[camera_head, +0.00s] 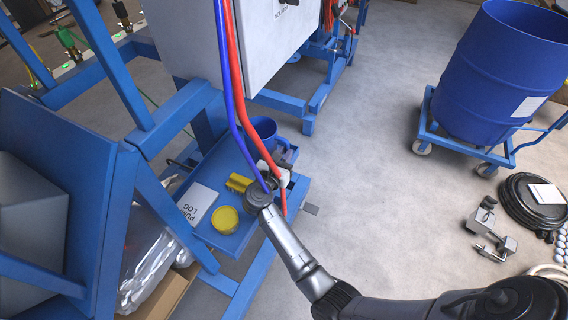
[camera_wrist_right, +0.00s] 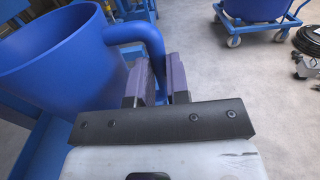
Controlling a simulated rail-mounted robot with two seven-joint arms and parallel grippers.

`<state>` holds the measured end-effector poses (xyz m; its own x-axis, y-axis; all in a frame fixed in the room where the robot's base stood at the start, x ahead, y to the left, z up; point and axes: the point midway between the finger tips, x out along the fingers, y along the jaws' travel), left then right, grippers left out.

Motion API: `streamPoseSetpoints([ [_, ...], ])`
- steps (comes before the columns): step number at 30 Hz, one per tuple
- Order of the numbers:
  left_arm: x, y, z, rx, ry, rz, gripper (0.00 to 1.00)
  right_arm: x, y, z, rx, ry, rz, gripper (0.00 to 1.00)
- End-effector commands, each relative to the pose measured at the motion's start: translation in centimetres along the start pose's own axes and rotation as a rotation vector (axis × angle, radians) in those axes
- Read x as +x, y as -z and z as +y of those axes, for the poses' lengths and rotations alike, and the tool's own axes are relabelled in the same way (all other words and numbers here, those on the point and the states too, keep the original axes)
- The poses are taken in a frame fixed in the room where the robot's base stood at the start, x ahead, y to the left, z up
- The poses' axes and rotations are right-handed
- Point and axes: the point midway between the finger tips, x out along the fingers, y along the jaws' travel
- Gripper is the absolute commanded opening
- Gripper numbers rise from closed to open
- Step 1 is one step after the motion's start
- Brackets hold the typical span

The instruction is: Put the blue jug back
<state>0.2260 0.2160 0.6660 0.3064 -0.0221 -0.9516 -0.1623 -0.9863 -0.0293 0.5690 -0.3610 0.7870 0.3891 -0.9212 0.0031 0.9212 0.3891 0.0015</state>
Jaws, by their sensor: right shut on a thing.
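The blue jug (camera_head: 264,127) is at the far end of the low blue shelf (camera_head: 262,232), partly hidden by the blue and red hoses. It fills the left of the right wrist view (camera_wrist_right: 60,65), with its open rim up and its handle toward my fingers. My right gripper (camera_head: 284,156) is beside the jug, reaching in over the shelf. In the wrist view its purple-padded fingers (camera_wrist_right: 162,82) are shut on the jug's handle. I cannot tell whether the jug's base touches the shelf. My left gripper is not in view.
A yellow-lidded tub (camera_head: 225,219), a yellow cylinder (camera_head: 238,183) and a log booklet (camera_head: 197,203) lie on the shelf. Blue (camera_head: 231,105) and red hoses hang close to my right wrist. A blue drum (camera_head: 500,75) stands on a cart at the right. The floor between is clear.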

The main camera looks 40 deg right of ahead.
Motion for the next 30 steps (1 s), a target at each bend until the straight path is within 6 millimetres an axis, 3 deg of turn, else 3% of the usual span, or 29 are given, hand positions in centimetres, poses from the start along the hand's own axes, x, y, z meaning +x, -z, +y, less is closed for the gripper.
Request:
streamPoseSetpoints([
  [1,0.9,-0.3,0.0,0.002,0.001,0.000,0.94,0.0,1.2,-0.1,-0.002,0.000,-0.001,0.00],
  [6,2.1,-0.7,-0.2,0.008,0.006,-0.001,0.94,0.0,3.2,0.0,-0.001,0.000,0.000,0.00],
  [25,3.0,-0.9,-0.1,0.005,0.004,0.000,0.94,0.0,4.0,-0.1,0.000,0.001,0.000,0.00],
  [26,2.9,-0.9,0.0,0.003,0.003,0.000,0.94,0.0,4.0,-0.1,-0.001,0.001,0.000,0.17],
  [30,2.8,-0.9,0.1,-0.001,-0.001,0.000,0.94,0.0,3.9,-0.1,-0.001,0.001,0.000,0.30],
])
